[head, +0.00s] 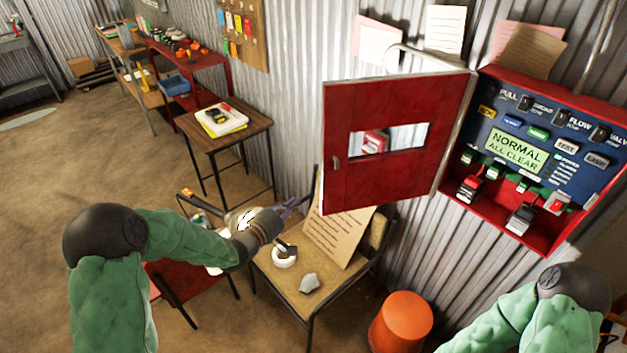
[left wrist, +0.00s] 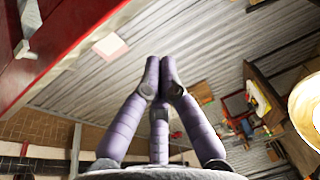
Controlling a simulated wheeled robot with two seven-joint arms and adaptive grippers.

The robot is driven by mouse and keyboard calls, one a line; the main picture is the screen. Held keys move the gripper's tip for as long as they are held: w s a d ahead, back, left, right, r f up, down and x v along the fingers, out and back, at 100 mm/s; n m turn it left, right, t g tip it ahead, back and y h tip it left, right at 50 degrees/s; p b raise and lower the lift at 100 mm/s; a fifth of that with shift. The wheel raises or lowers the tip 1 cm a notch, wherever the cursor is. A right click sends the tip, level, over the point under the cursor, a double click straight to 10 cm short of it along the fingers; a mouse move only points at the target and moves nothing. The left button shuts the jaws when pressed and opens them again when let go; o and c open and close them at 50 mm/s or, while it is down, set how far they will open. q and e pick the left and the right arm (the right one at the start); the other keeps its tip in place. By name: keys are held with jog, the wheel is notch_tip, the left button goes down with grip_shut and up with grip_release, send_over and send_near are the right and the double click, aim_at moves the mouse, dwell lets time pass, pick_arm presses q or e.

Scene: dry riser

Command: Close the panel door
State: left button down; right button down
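The red panel door (head: 385,185) stands open, swung out to the left of the panel box. It has a window slot and a small handle (head: 336,162) near its left edge. The panel box (head: 530,155) is red-edged with a blue face, a lit green display and several switches. My left gripper (head: 292,207) is below and left of the door's lower left corner, apart from it. In the left wrist view its purple fingers (left wrist: 160,65) meet at the tips with nothing between them. A red surface (left wrist: 70,35), apparently the door, fills that view's upper left. My right gripper is out of view.
A chair (head: 310,295) with a tape roll and a leaning brown sheet stands below the door. An orange-red bin (head: 402,322) stands below the panel. A small wooden table (head: 222,130) and a red bench are at the left along the corrugated wall.

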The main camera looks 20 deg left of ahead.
pick_arm(q)
notch_tip(320, 180, up, 4)
jog(key=t+h, duration=0.1)
jog(key=w+d+b, duration=0.2)
jog(key=w+d, duration=0.2)
jog(key=w, duration=0.1)
jog(key=shift+w+d+r, duration=0.2)
jog(key=shift+w+d, duration=0.15)
jog(key=shift+w, duration=0.05)
dwell(0.4)
jog(key=shift+n, duration=0.3)
